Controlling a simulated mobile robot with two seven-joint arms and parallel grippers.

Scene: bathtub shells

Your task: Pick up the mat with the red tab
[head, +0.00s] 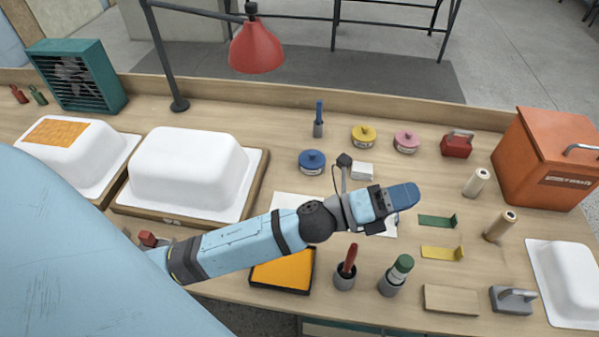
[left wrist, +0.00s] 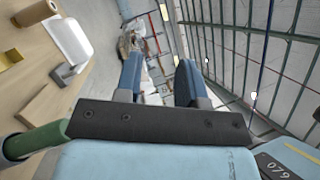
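I cannot make out a mat with a red tab in either view. A white sheet (head: 290,202) lies flat on the bench, partly hidden under my left arm; no red tab shows on its visible part. A flat green piece (head: 437,220) and a flat yellow piece (head: 442,252), each with a small upturned end, lie right of my left gripper. My left gripper (head: 408,196) is above the middle of the bench. In the left wrist view its two blue fingers (left wrist: 160,72) are apart with nothing between them. My right gripper is not in view.
White tub shells (head: 188,168) stand at the left and right. A black tray with an orange bottom (head: 283,270), a red-handled brush in a cup (head: 346,268), a green-capped bottle (head: 396,275) and a wooden block (head: 451,299) line the front. An orange bin (head: 545,160) stands back right.

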